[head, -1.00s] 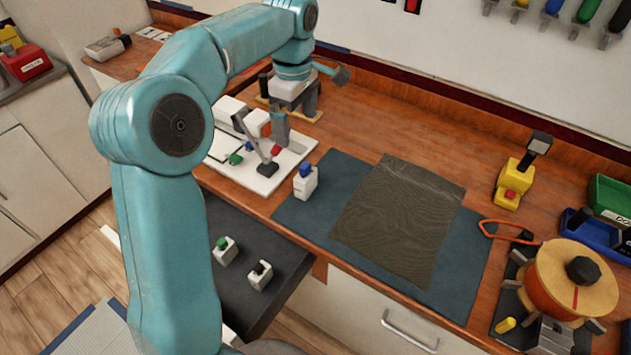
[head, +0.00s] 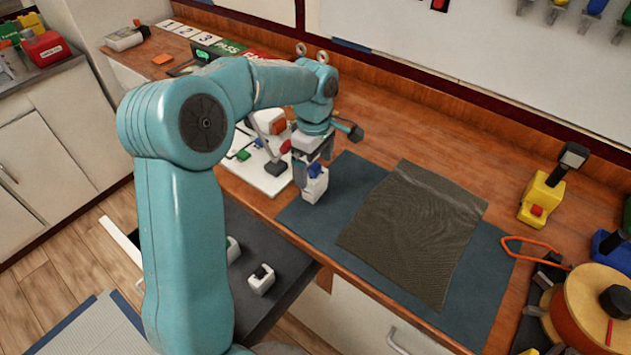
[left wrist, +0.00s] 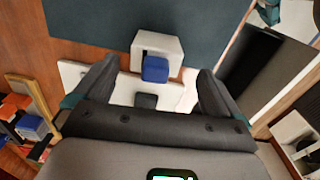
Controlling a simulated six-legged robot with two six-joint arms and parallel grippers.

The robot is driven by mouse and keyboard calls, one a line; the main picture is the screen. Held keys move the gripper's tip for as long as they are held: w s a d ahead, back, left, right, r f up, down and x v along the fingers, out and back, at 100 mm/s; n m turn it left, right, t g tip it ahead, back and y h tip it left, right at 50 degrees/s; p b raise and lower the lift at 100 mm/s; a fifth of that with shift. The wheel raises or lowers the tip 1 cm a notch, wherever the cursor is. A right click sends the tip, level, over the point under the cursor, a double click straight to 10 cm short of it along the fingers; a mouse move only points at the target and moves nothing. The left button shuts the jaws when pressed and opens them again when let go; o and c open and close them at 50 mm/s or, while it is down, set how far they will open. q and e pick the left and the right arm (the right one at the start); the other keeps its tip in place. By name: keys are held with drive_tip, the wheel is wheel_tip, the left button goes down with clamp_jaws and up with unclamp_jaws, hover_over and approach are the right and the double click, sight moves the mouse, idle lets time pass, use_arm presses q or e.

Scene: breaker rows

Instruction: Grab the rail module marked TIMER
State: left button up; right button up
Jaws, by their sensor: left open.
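A white module with a blue top (head: 315,188) stands on the left end of the blue-grey mat (head: 345,175). No TIMER marking is readable on it. My left gripper (head: 312,172) is open and right at this module, partly covering it. In the left wrist view the white module (left wrist: 158,45) and its blue top lie just beyond and between the spread fingers (left wrist: 157,68). Another white module with a black top (head: 262,279) sits in the dark open drawer. A second one (head: 233,250) there is partly hidden by my left arm. My right gripper is not in view.
A white board (head: 262,180) with small parts lies left of the mat. A dark rumpled cloth (head: 415,230) covers the mat's middle. A yellow tool (head: 541,198) and an orange spool (head: 570,318) stand to the right. Bare wood lies behind the mat.

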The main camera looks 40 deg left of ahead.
sight(315, 177)
use_arm(q)
drive_tip(key=shift+a+f, duration=0.1)
drive_tip(key=shift+f, duration=0.35)
drive_tip(key=f, duration=0.2)
drive_tip(key=f+p, duration=0.1)
drive_tip(key=shift+w+f, duration=0.25)
drive_tip(key=shift+f, duration=0.55)
drive_tip(key=c, duration=1.1)
drive_tip(key=shift+r, duration=0.2)
